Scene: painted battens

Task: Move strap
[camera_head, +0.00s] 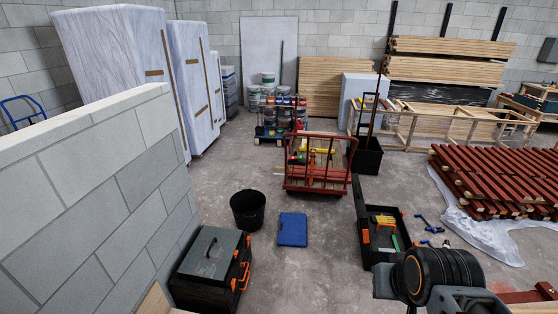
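I cannot make out a strap anywhere in this view. Painted red-brown battens (500,180) lie stacked in crossed layers at the right, over a pale sheet (492,238) on the floor. Part of my arm shows at the bottom right, with a black ringed joint. My gripper is not visible. Behind my arm, at the bottom right corner, a bit of red-painted wood (522,296) shows, mostly hidden.
A block wall (100,180) fills the left. A closed toolbox (212,262), black bucket (248,209), blue case (293,230), open toolbox (383,232) and red cart (318,187) stand on the floor. Small blue tools (430,228) lie loose. Bare floor lies between them.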

